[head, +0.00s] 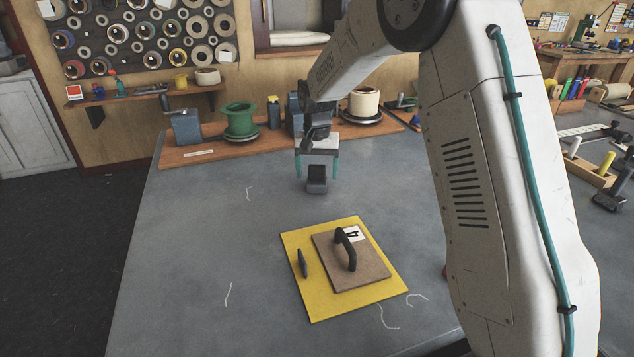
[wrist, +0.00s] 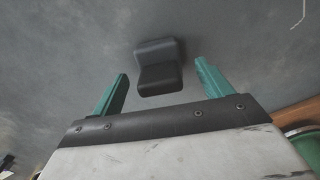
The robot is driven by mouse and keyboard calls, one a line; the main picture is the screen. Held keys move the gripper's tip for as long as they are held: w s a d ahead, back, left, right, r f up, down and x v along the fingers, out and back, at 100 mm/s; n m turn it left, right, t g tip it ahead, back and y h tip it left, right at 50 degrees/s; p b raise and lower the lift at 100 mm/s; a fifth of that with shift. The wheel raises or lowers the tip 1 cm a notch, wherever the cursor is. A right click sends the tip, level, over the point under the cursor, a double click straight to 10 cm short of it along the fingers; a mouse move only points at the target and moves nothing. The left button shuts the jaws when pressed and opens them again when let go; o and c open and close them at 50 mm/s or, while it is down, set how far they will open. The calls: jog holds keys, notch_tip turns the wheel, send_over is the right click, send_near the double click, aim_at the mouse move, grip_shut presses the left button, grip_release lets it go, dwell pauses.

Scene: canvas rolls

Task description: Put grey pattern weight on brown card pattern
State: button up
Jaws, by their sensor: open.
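The grey pattern weight (head: 317,182), a dark grey stepped block, is on the grey table behind the yellow sheet. It also shows in the wrist view (wrist: 158,72), in line with the gap between my fingertips. My gripper (head: 317,173) is open, its teal fingers pointing down, one to each side of the weight in the picture. In the wrist view, my gripper (wrist: 161,69) shows no finger touching the weight. The brown card pattern (head: 340,277) lies on the yellow sheet (head: 322,304), nearer the camera. A black arched handle (head: 350,255) and a white label are on the card.
Spools, including a green one (head: 240,122), stand on a wooden board (head: 215,151) at the back. Pale thread scraps lie about. The table's left side is clear.

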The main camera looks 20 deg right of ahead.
notch_tip(320, 180, down, 3)
jog(key=shift+r, duration=0.15)
grip_shut()
jog(key=shift+r, duration=0.1)
jog(key=shift+r, duration=0.1)
